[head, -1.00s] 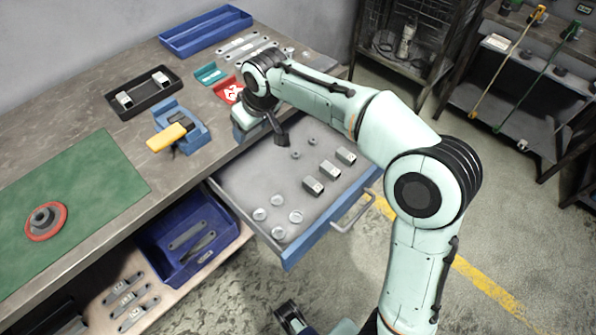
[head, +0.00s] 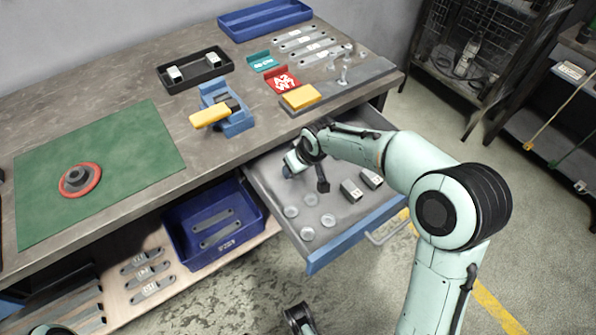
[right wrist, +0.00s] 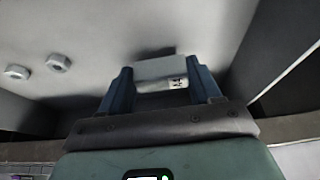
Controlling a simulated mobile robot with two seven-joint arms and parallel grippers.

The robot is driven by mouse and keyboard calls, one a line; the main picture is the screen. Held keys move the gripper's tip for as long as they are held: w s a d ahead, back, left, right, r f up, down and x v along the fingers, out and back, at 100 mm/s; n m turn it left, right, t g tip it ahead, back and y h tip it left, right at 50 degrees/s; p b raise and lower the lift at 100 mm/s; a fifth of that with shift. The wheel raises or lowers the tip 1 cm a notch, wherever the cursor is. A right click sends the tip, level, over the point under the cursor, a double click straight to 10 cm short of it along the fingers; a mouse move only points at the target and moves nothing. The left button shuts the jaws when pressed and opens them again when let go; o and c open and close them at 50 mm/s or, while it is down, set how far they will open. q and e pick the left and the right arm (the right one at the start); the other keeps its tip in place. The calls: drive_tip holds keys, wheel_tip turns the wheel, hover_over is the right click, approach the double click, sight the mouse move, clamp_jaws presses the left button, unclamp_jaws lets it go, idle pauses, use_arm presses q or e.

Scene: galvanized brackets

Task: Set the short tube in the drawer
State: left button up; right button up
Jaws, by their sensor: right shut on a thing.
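The drawer (head: 352,240) stands open under the bench, with a grey floor and a blue front. My right gripper (head: 290,168) is low over the drawer's left rear part in the head view. In the right wrist view its two blue fingers (right wrist: 161,86) are shut on the short tube (right wrist: 158,70), a pale grey piece with a small dark marking. The tube is just above or on the drawer floor, with a dark shadow beside it; I cannot tell whether it touches.
Grey blocks (head: 352,191) and several round pieces (head: 306,233) lie in the drawer. Two nuts (right wrist: 58,63) lie left of the gripper in the wrist view. The bench edge is close behind. A blue bin (head: 213,253) stands on the shelf left of the drawer.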

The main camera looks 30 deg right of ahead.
use_arm(q)
drive_tip(key=shift+w+a+f, duration=0.2)
drive_tip(key=shift+w+f, duration=0.15)
drive_tip(key=shift+w, duration=0.1)
use_arm(e)
drive_tip(key=shift+f, duration=1.1)
drive_tip(key=shift+f, duration=0.1)
drive_tip(key=shift+f, duration=0.1)
drive_tip(key=o, duration=1.1)
use_arm(q)
drive_tip(key=shift+w+f, duration=0.1)
use_arm(e)
drive_tip(key=shift+r, duration=0.45)
use_arm(q)
drive_tip(key=s+d+r+g+p, duration=0.1)
drive_tip(key=s+d+r+p, duration=0.1)
drive_tip(key=s+r, duration=0.1)
drive_tip(key=shift+s+r+h, duration=0.3)
drive_tip(key=shift+s+r, duration=0.05)
drive_tip(key=shift+s, duration=0.35)
use_arm(e)
drive_tip(key=v, duration=1.1)
drive_tip(key=shift+s+r, duration=0.15)
drive_tip(key=shift+r, duration=0.1)
